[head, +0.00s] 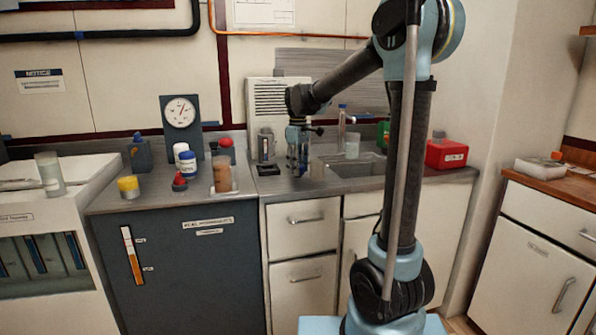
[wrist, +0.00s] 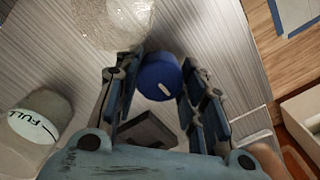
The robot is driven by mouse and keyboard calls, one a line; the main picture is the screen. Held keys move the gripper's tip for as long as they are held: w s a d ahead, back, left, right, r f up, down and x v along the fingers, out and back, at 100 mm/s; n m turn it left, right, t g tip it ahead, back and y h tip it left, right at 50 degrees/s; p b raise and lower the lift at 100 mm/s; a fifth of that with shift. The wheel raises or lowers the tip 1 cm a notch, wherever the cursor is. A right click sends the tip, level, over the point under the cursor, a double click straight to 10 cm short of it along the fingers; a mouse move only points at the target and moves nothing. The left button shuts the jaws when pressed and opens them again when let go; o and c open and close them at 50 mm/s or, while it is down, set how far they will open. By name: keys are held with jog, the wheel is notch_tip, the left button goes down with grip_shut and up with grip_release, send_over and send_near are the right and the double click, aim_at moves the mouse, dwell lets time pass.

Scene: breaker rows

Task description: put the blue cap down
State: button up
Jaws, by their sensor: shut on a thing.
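The blue cap (wrist: 158,76) shows in the wrist view as a round dark blue piece with a small white mark. It sits between the finger pads of my gripper (wrist: 160,98), which is shut on it. In the head view my gripper (head: 298,168) points down, low over the grey counter left of the sink. The cap is too small to make out clearly there. I cannot tell whether its underside touches the counter.
A clear glass vessel (wrist: 114,14) and a bottle marked FULL (wrist: 40,118) stand near my gripper. The sink (head: 362,166) and a red box (head: 446,154) lie to the right. A brown jar (head: 223,174) and several bottles stand to the left.

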jog(key=shift+f, duration=0.5)
jog(key=o, duration=1)
jog(key=shift+o, duration=0.2)
notch_tip(320, 180, up, 12)
jog(key=s+d+f+m+t, duration=0.1)
jog(key=s+d+f+m, duration=0.25)
jog(key=s+d, duration=0.4)
jog(key=s+d+f+m, duration=0.2)
jog(key=s+d+f, duration=0.35)
jog(key=s, duration=0.35)
jog(key=s+d+f+m, duration=0.2)
jog(key=s+d+f, duration=0.1)
jog(key=s+f, duration=0.4)
jog(key=s+d+f+m+t, duration=0.1)
jog(key=s+d+f+m, duration=0.2)
jog(key=s+f, duration=0.5)
notch_tip(320, 180, down, 2)
jog(key=shift+s+d+f, duration=0.1)
jog(key=shift+s+d, duration=0.1)
jog(key=shift+d, duration=0.6)
jog(key=shift+m, duration=0.25)
